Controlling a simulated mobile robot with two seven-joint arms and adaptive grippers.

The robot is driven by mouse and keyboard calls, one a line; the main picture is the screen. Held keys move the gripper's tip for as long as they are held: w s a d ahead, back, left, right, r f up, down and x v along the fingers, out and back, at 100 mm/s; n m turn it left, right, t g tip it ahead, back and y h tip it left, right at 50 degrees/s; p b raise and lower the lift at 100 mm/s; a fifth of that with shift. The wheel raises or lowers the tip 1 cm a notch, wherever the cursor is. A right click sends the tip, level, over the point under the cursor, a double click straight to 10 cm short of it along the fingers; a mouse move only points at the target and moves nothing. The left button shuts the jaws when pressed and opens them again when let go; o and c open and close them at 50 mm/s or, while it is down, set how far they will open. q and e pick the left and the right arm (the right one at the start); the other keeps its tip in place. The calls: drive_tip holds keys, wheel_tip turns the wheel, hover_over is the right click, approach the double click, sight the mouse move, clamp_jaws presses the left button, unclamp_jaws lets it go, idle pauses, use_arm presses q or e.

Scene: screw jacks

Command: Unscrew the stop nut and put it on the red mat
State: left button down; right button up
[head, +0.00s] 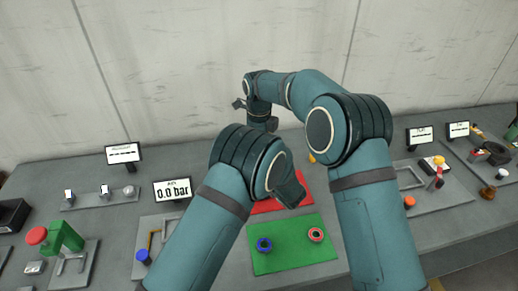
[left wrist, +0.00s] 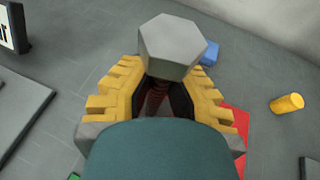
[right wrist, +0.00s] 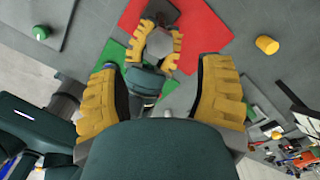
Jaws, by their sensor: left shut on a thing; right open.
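The grey hexagonal stop nut (left wrist: 172,47) faces the left wrist camera, with a dark reddish threaded screw (left wrist: 155,95) below it. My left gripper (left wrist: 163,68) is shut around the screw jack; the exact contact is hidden. In the right wrist view the stop nut (right wrist: 158,42) shows between the left gripper's yellow fingers (right wrist: 154,58). In the head view my arms partly cover the red mat (head: 265,206).
A green mat (head: 290,255) with a blue ring (head: 265,244) and a red ring (head: 316,235) lies in front of the red mat. A yellow cylinder (right wrist: 267,45) stands beside the red mat. A pressure display (head: 173,189) and other fixtures stand left and right.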

drive_tip(key=shift+f+m, duration=0.3)
drive_tip(key=shift+f, duration=3.5)
clamp_jaws()
drive_tip(key=shift+n, duration=1.8)
